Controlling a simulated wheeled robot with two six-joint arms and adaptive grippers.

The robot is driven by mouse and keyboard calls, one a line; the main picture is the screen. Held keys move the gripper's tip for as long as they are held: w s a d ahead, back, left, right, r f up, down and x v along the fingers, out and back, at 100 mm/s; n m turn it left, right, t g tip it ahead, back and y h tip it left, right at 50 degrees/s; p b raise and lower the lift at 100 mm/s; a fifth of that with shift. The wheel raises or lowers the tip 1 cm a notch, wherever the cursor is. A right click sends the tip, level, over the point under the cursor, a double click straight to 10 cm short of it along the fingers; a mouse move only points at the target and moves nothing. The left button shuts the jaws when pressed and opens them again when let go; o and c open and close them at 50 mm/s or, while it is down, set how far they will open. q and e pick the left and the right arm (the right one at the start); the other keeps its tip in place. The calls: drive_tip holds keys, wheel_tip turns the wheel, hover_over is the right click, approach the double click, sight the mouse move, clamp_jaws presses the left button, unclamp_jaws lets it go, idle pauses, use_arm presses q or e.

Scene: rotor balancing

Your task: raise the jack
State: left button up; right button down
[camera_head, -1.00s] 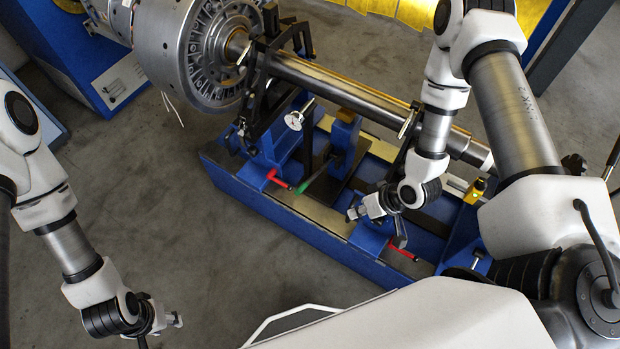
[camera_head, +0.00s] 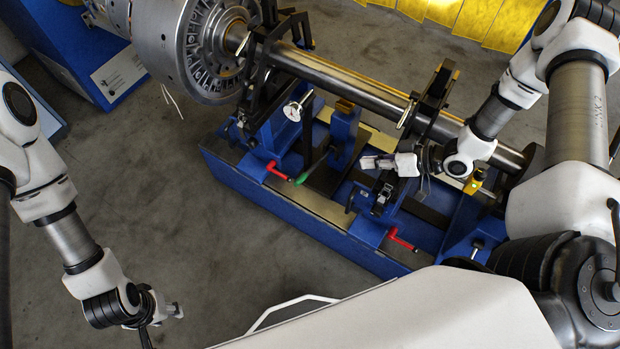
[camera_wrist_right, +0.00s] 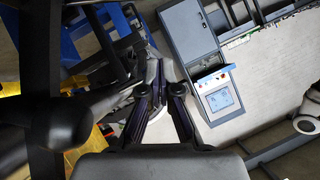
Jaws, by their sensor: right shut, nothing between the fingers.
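A blue post with a brass-coloured top (camera_head: 343,122) stands under the rotor shaft and looks like the jack. A green-tipped lever (camera_head: 302,178) lies at its foot. My right gripper (camera_head: 368,162) is shut and empty, pointing left just right of the post and apart from the lever. In the right wrist view its fingers (camera_wrist_right: 160,98) converge with nothing held. The jack cannot be made out for sure there. My left gripper (camera_head: 176,311) hangs over the floor at lower left, far from the stand; its finger gap is too small to tell.
The rotor shaft (camera_head: 340,80) runs above the blue stand frame (camera_head: 290,215). Red handles (camera_head: 277,171) and a dial gauge (camera_head: 293,110) sit on the frame. A grey cabinet with a screen (camera_wrist_right: 221,98) shows in the right wrist view. The floor at left is clear.

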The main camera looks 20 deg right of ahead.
drive_tip(key=s+f+b+x, duration=0.2)
drive_tip(key=b+x, duration=1.5)
drive_tip(key=x, duration=0.2)
drive_tip(key=shift+w+f+b, duration=0.15)
drive_tip(key=shift+f+b, duration=0.15)
drive_tip(key=shift+b, duration=0.1)
drive_tip(key=shift+f, duration=0.15)
